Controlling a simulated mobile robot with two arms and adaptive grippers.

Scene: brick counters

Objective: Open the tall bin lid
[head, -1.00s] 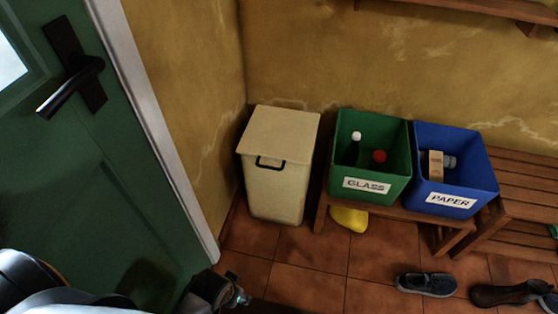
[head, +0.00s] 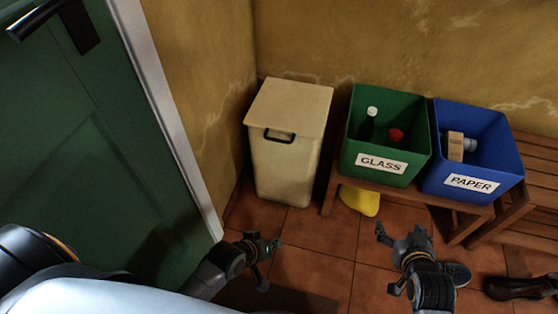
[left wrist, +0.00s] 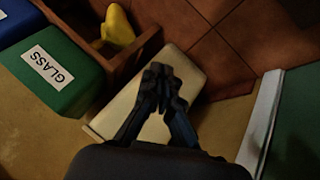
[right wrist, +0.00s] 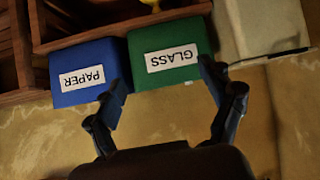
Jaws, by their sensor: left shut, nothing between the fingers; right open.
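The tall cream bin (head: 285,170) stands upright in the corner by the door frame. Its flat lid (head: 290,105) lies closed on top, with a black handle (head: 279,136) at the front edge. My left gripper (head: 265,263) is shut and empty, lower in the head view than the bin. In the left wrist view its fingers (left wrist: 162,74) overlap the cream bin (left wrist: 202,73); I cannot tell the gap, but no contact shows. My right gripper (head: 383,262) is open and empty, in front of the crates; its spread fingers show in the right wrist view (right wrist: 160,82).
A green GLASS crate (head: 356,158) and a blue PAPER crate (head: 433,180) with items inside sit on a wooden bench (head: 410,195) right of the bin. A yellow object (head: 360,201) lies beneath. Shoes (head: 515,288) lie on the tiles. A green door (head: 85,150) is at left.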

